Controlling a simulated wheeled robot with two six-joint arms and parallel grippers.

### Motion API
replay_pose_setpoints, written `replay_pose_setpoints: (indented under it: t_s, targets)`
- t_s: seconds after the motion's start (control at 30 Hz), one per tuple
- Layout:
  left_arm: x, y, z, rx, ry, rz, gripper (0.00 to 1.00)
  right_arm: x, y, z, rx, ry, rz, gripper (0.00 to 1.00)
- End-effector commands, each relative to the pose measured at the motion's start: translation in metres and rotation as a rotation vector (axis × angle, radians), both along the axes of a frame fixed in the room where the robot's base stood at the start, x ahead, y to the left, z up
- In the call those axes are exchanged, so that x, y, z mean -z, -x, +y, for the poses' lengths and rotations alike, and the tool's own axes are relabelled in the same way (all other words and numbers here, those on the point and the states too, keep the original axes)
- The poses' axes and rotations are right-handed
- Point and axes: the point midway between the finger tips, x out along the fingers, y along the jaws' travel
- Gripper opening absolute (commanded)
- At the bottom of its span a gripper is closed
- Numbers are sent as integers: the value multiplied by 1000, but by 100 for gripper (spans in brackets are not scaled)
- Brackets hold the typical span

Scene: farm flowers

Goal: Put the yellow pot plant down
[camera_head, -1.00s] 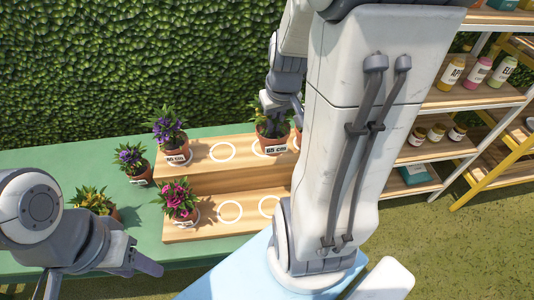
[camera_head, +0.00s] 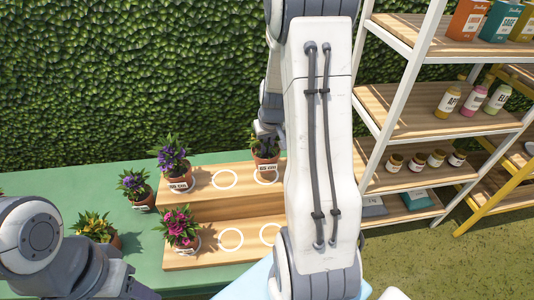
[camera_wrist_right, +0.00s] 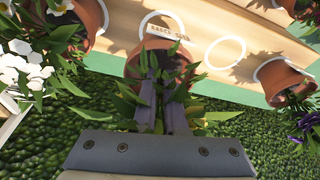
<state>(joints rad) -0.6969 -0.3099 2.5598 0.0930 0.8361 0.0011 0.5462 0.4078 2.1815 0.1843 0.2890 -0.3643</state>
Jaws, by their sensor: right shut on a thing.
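My right gripper (camera_wrist_right: 168,88) is shut on a leafy plant in a terracotta pot (camera_wrist_right: 163,58), with small yellowish bits among its leaves. In the head view this labelled pot plant (camera_head: 265,152) is upright at the upper step, just behind or over a white ring (camera_head: 266,178); I cannot tell whether it touches the wood. Another pot plant with yellow-orange flowers (camera_head: 94,226) stands on the green table at left. My left gripper (camera_head: 140,292) is low at left, mostly cut off, so its opening is hidden.
The two-step wooden stand (camera_head: 215,212) has free rings (camera_head: 225,180) beside the held plant. Two purple-flowered plants (camera_head: 172,160) (camera_head: 133,184) and a pink one (camera_head: 180,227) stand at left. A shelf rack (camera_head: 430,126) with jars is right, a hedge (camera_head: 110,70) behind.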

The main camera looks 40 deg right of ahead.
Motion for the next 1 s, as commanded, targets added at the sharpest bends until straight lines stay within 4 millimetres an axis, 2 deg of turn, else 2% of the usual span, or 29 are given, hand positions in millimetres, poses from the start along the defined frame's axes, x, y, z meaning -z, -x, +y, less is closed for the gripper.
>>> replay_pose_setpoints:
  t_s: [0.23,0.67,0.77,0.8,1.0]
  targets:
    - [1,0,0,0,0,0,50,34,0,0,1,-1,2,0]
    - [5,0,0,0,0,0,50,41,0,0,0,1,-1,0]
    - [4,0,0,0,0,0,50,41,1,0,0,0,1,36]
    - [4,0,0,0,0,0,50,41,1,0,0,0,1,39]
    - [4,0,0,0,0,0,50,40,1,0,0,0,1,39]
